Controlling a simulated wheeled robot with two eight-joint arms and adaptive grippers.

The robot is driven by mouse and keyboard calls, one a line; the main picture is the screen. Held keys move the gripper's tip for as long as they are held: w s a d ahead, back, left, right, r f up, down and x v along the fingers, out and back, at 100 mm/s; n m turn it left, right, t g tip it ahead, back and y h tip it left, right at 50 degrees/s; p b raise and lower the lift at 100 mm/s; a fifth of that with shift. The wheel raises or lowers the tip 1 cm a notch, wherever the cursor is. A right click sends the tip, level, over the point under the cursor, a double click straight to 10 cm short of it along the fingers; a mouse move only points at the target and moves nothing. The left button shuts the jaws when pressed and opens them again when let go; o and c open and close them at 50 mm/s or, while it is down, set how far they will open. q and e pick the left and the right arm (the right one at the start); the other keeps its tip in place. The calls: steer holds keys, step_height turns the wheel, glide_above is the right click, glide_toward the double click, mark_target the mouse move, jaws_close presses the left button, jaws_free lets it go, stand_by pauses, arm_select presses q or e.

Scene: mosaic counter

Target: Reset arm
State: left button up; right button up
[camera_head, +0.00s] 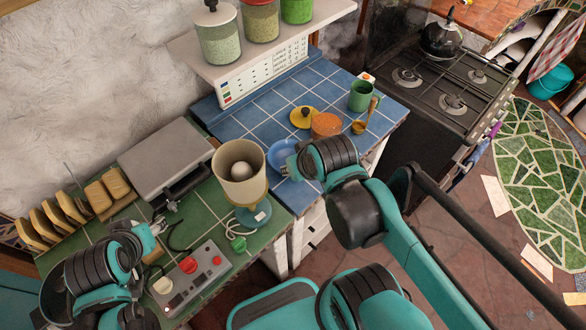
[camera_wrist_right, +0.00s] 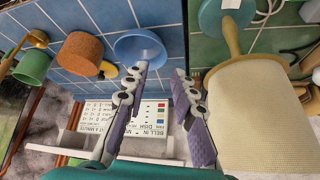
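My right gripper (camera_head: 284,170) is over the blue-tiled counter, beside the blue bowl (camera_head: 279,151), partly covering it in the head view. In the right wrist view my right gripper (camera_wrist_right: 160,72) has its two purple-padded fingers apart with nothing between them. The blue bowl (camera_wrist_right: 140,47) shows just past the left finger there; I cannot tell if they touch. My left gripper (camera_head: 158,228) is low over the green-tiled counter, near the grey press's front edge and the control box. Its fingers are mostly hidden by its own arm.
A control box (camera_head: 188,275) with buttons, a grey press (camera_head: 168,155) and a bread rack (camera_head: 48,224) are on the left. An orange cylinder (camera_head: 326,125) and green mug (camera_head: 360,96) stand at the back right.

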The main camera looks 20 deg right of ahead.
steer(key=shift+s+a+n+t, duration=0.3)
steer(key=shift+s+a+t, duration=0.1)
steer(key=shift+a, duration=0.1)
steer(key=shift+f, duration=0.1)
step_height(320, 180, down, 5)
steer(key=b, duration=0.5)
steer(key=shift+f, duration=0.15)
